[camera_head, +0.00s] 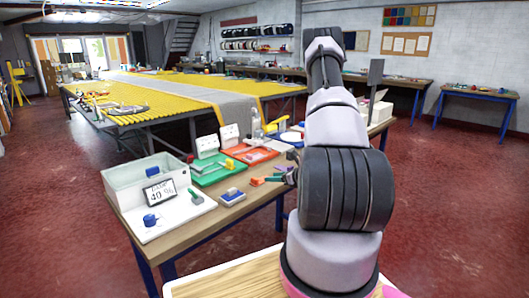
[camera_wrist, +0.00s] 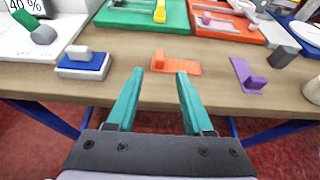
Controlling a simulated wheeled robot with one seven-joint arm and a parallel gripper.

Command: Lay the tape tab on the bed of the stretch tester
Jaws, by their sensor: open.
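An orange tab with a raised grip (camera_wrist: 176,66) lies flat on the wooden bench, just beyond my fingertips; it also shows in the head view (camera_head: 259,181). A purple tab with a raised grip (camera_wrist: 246,78) lies to its right. Which is the tape tab, I cannot tell. My gripper (camera_wrist: 160,74) is open and empty, its teal fingers pointing toward the orange tab. Behind the tabs are a green device (camera_head: 220,177) with a yellow block and a red-orange device (camera_head: 262,158), with white panels standing behind them. No label shows which is the stretch tester.
Farther left are a white plate (camera_head: 172,224), a "40 %" sign (camera_head: 160,192) and a clear bin (camera_head: 118,178). A grey block (camera_wrist: 284,56) stands at right. The bench's front edge is close.

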